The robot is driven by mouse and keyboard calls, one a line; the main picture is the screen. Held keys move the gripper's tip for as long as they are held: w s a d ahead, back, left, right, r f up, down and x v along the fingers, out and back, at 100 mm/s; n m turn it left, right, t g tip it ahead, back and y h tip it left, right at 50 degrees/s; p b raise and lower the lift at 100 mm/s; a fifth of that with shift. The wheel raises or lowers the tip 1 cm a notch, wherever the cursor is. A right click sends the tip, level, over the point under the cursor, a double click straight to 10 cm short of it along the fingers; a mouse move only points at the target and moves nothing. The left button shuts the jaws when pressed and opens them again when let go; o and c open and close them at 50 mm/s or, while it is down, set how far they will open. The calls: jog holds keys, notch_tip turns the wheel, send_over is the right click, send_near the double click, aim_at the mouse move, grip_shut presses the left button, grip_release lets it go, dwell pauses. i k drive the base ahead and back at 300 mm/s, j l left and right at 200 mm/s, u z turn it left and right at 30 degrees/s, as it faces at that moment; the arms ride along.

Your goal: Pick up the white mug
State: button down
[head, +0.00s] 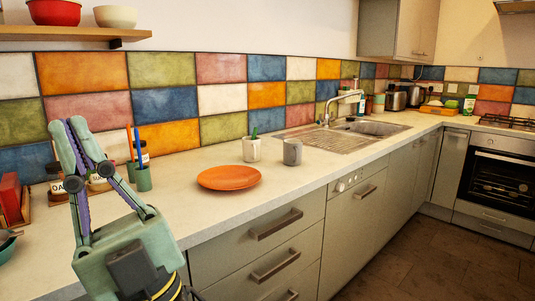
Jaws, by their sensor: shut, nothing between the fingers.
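A white mug-like cup (251,150) stands upright on the counter, left of the sink, with something green sticking out of its top. A small grey mug (292,152) stands just to its right. I cannot make out a handle on the white one. My gripper (68,125) is raised at the left of the head view, pointing up, shut and empty. It is well to the left of both mugs and apart from them.
An orange plate (229,177) lies in front of the mugs. A green cup with pens (143,178) and several jars stand behind my gripper. The sink (370,128) is farther right. A shelf with bowls (75,34) hangs above.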

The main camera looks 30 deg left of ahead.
aim_at(252, 149)
jog(key=i+j+u, duration=0.2)
jog(key=i+j, duration=0.15)
jog(key=i+j+u, duration=0.2)
jog(key=i, duration=0.3)
jog(key=i+j+u, duration=0.2)
jog(key=i, duration=0.25)
jog(key=j, duration=0.1)
